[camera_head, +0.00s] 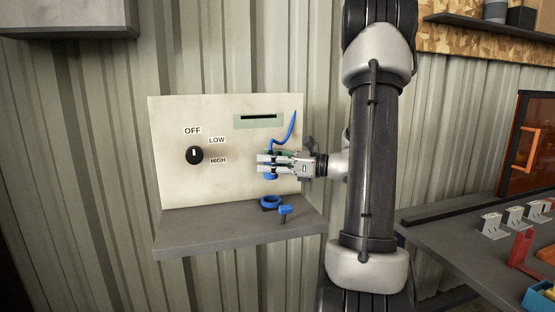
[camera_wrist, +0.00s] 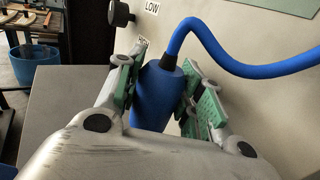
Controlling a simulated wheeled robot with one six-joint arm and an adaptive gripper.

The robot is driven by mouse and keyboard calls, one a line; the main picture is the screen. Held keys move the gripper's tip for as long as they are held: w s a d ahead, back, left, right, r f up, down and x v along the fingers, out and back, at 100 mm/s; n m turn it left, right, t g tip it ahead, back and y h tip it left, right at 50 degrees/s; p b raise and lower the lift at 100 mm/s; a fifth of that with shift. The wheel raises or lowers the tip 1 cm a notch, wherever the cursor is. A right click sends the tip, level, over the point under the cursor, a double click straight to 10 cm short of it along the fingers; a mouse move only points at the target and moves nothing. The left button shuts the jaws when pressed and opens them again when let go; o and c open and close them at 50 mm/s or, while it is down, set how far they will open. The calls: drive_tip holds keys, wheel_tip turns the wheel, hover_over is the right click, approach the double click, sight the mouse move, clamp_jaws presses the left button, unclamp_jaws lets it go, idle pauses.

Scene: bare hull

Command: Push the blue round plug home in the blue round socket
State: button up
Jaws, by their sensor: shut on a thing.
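The blue plug (camera_head: 269,175) with its blue cable is in my gripper (camera_head: 265,163), in front of the pale panel. In the wrist view the plug (camera_wrist: 157,92) shows as a thick blue body between the two green-padded fingers of my gripper (camera_wrist: 158,78). The cable rises from its top and curves right. A blue ring, which looks like the round socket (camera_head: 264,204), sits on the grey shelf below the plug. In the head view a gap shows between plug and ring. The plug's lower end is hidden in the wrist view, and the socket is not seen there.
A small blue piece (camera_head: 285,210) stands on the shelf (camera_head: 205,232) just right of the ring. The panel (camera_head: 175,120) behind carries a black knob (camera_head: 194,155) marked OFF, LOW and HIGH. The shelf's left part is clear. A workbench with parts stands at the right.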

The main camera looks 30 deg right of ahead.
drive_tip(key=shift+d, duration=0.1)
drive_tip(key=shift+f, duration=0.1)
drive_tip(key=shift+f, duration=2.8)
drive_tip(key=shift+f, duration=1.2)
drive_tip(key=o, duration=1.1)
drive_tip(key=v, duration=1.2)
